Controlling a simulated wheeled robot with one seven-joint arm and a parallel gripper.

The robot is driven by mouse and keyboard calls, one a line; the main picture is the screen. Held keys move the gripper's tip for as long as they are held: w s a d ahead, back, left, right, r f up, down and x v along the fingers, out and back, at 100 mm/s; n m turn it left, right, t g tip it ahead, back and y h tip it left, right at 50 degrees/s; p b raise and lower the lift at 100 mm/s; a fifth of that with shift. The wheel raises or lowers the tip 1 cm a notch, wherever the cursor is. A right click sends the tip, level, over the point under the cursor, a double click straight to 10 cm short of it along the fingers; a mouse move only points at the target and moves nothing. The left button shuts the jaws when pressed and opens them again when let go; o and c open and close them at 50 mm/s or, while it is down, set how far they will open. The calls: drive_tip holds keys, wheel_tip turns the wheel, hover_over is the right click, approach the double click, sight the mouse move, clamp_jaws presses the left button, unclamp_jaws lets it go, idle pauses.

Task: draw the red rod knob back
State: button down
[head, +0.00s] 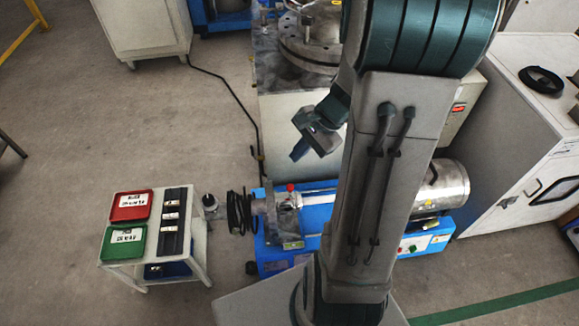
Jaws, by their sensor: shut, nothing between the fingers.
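A small red knob (291,187) shows on top of the clamp end of the blue machine (270,262), near the silver rod (318,193). It is small, and its exact fit to the rod is hard to tell. My gripper (298,152) is in the air above and close to the knob in the picture, pointing down and left, with its fingers together and nothing held. The gap between gripper and knob cannot be judged exactly. My arm covers the middle of the blue machine.
A small white cart (202,247) at left carries a red tray (131,206), a green tray (122,243) and a dark strip. A black cable coil (240,212) hangs left of the machine. A white cabinet (520,130) stands right.

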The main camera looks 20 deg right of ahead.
drive_tip(key=w+d+f+m+t+y+b, duration=0.15)
drive_tip(key=d+f+m+b, duration=0.5)
drive_tip(key=f, duration=0.75)
drive_tip(key=m+t+b, duration=0.2)
drive_tip(key=m+b, duration=0.3)
drive_tip(key=m, duration=0.1)
approach(290, 189)
wheel_tip(290, 189, down, 5)
drive_tip(key=d, duration=0.1)
drive_tip(key=w+a, duration=0.1)
drive_tip(key=w+a+h, duration=0.1)
drive_tip(key=shift+w+a+f, duration=0.25)
drive_tip(key=shift+a+f, duration=0.15)
drive_tip(key=a+b, duration=0.2)
drive_tip(key=shift+w+a+f, duration=0.1)
drive_tip(key=shift+w+a, duration=0.25)
drive_tip(key=shift+w, duration=0.05)
drive_tip(key=shift+a, duration=0.2)
